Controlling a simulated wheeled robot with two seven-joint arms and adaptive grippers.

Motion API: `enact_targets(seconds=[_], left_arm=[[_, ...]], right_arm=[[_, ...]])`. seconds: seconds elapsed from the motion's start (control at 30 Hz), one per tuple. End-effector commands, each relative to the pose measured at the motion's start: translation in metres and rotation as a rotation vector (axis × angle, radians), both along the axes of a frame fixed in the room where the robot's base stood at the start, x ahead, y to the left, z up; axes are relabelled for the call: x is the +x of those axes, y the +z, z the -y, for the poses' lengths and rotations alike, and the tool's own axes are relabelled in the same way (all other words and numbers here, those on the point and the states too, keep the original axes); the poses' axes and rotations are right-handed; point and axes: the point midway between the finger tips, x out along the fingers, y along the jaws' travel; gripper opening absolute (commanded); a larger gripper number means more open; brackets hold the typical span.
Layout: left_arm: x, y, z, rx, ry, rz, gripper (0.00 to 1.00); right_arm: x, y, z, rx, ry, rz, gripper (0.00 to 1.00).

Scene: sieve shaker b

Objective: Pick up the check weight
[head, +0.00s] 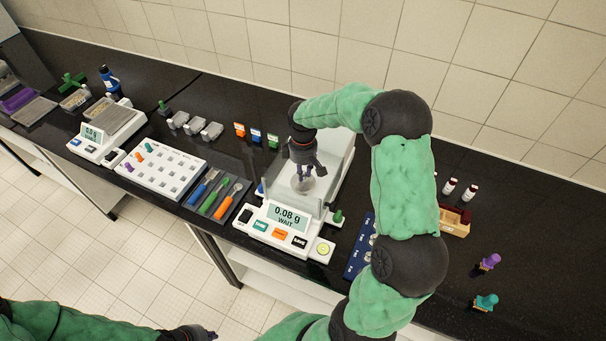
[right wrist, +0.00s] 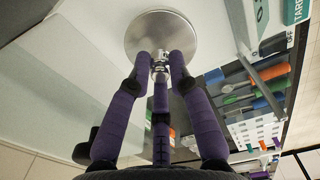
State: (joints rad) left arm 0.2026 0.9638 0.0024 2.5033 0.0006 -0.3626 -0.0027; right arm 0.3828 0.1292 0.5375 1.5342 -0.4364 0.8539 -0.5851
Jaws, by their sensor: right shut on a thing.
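The check weight (right wrist: 159,66) is a small shiny metal piece between the fingertips of my right gripper (right wrist: 160,62) in the right wrist view. The fingers are closed around it. Behind it is the round steel pan (right wrist: 145,28) of the balance. In the head view my right gripper (head: 304,178) points down inside the clear shield of the central balance (head: 262,235), over its pan. The fingers hide the weight there. I cannot tell whether the weight still touches the pan. The display reads 0.08 g and WAIT. My left gripper (head: 205,332) is low at the bottom edge, away from the bench.
The clear shield (head: 338,165) surrounds my right gripper closely. Left of the balance are a tool mat (head: 190,205) and a white rack (head: 160,180). A blue weight tray (head: 358,250) lies partly behind my right arm. A second balance (head: 105,140) stands further left.

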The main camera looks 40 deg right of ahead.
Motion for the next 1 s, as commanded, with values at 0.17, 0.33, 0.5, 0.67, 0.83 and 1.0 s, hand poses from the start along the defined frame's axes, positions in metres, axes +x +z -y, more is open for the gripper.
enact_targets(seconds=[0.17, 0.33, 0.5, 0.67, 0.83, 1.0], left_arm=[[0.000, 0.001, 0.000, 0.000, 0.000, 0.000, 0.00], [0.000, 0.003, 0.000, 0.000, 0.000, 0.000, 0.00], [0.000, 0.001, 0.000, 0.000, 0.000, 0.000, 0.00], [0.000, 0.001, 0.000, 0.000, 0.000, 0.000, 0.00], [0.000, 0.001, 0.000, 0.000, 0.000, 0.000, 0.00], [0.000, 0.001, 0.000, 0.000, 0.000, 0.000, 0.00]], right_arm=[[-0.007, 0.031, -0.013, 0.000, 0.004, 0.004, 0.00], [-0.022, 0.068, -0.039, -0.001, 0.004, 0.006, 0.00], [-0.043, 0.088, -0.074, 0.000, 0.007, 0.002, 0.00], [-0.058, 0.101, -0.099, 0.000, 0.005, 0.003, 0.00], [-0.068, 0.109, -0.114, 0.000, 0.003, 0.001, 0.00], [-0.071, 0.112, -0.120, 0.000, 0.001, 0.001, 0.00]])
